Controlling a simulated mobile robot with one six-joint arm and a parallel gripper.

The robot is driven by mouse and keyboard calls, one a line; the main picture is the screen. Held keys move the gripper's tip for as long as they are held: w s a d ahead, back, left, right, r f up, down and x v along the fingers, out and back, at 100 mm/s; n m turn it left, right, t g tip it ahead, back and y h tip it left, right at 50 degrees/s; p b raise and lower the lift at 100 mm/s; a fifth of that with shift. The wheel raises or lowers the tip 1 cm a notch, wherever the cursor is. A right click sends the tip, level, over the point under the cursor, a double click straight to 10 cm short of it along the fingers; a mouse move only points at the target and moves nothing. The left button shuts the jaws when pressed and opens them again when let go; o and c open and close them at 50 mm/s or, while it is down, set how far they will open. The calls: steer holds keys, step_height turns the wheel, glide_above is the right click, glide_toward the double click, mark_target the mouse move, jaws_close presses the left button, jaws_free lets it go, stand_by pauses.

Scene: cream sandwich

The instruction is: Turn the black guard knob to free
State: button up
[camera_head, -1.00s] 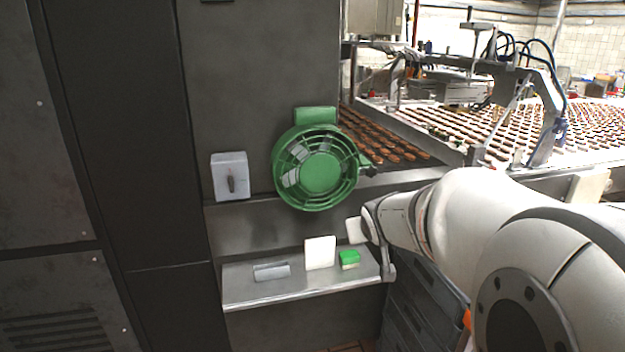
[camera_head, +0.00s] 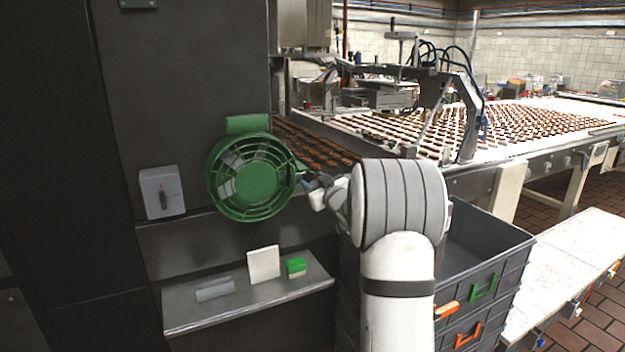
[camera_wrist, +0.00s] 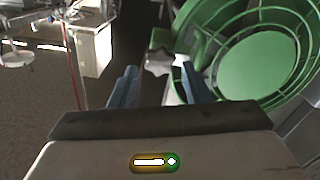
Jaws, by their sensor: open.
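The black guard knob (camera_wrist: 158,61) shows in the wrist view as a dark lobed shape beside the green fan guard (camera_wrist: 262,60). It lies ahead of my gripper (camera_wrist: 158,78), roughly between the two blue fingertips and apart from them as far as I can tell. My gripper is open and empty. In the head view the green round guard (camera_head: 252,178) is on the dark metal panel, and my gripper (camera_head: 309,181) is at its right edge. The knob is small and partly hidden by my gripper there, so its turned position cannot be read.
A grey switch box (camera_head: 161,193) is left of the guard. A metal shelf (camera_head: 250,307) below holds a white block (camera_head: 263,264), a green-topped sponge (camera_head: 295,267) and a grey piece (camera_head: 215,290). Grey crates (camera_head: 478,262) stand right, below the conveyor (camera_head: 520,125).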

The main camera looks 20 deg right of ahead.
steer(key=shift+w, duration=1.15)
steer(key=c, duration=0.7)
